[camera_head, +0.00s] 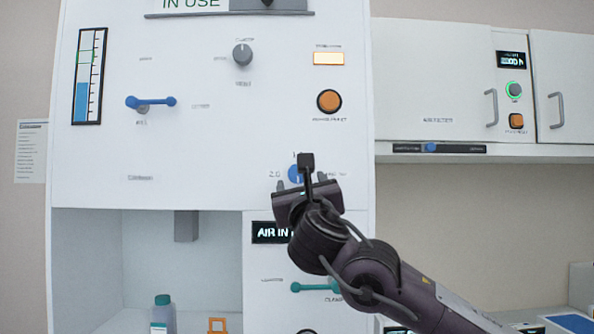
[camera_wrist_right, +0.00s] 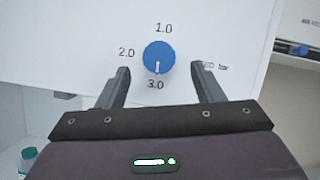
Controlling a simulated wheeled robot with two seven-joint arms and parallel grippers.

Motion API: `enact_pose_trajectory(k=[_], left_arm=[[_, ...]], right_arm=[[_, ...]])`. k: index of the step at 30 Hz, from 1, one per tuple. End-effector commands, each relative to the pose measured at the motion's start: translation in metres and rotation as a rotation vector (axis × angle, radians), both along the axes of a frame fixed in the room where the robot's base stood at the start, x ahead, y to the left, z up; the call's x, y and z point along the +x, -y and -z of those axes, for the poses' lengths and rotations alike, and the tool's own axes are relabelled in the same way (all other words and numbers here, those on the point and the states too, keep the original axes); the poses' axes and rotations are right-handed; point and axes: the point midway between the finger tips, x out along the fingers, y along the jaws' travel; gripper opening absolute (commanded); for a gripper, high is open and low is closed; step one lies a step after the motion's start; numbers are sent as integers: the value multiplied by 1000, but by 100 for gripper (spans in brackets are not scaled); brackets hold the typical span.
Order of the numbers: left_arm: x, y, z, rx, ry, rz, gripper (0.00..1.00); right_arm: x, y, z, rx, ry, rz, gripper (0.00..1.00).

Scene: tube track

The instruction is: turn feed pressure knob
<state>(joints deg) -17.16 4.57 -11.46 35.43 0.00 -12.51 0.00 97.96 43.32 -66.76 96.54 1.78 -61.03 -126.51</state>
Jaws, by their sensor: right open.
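The feed pressure knob (camera_head: 294,173) is a round blue dial on the white panel, partly hidden behind my right wrist in the head view. In the right wrist view the knob (camera_wrist_right: 158,54) shows whole, with marks 1.0, 2.0 and 3.0 around it. Its white pointer line points down, close to 3.0. My right gripper (camera_head: 301,182) is in front of the knob. In the right wrist view its open fingers (camera_wrist_right: 161,67) are left and right of the knob's lower part, with a visible gap on each side. I cannot tell how far the fingertips are from the panel. My left gripper is not in view.
The panel also carries a grey knob (camera_head: 242,55), a blue lever (camera_head: 150,102) and an orange button (camera_head: 329,101). A teal lever (camera_head: 316,287) is below, near my right arm. A bottle (camera_head: 163,315) stands in the open bay at lower left.

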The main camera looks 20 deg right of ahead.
Motion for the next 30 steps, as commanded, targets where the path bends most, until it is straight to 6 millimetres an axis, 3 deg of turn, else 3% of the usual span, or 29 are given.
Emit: enact_pose_trajectory(k=[3,9,20,30], left_arm=[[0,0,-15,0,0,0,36],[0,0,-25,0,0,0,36],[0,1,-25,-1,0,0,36],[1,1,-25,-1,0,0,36]], right_arm=[[19,3,-12,2,-2,-1,61],[41,7,-19,3,-1,-2,61],[46,9,-19,3,0,-2,61],[46,8,-19,3,0,-2,16]])
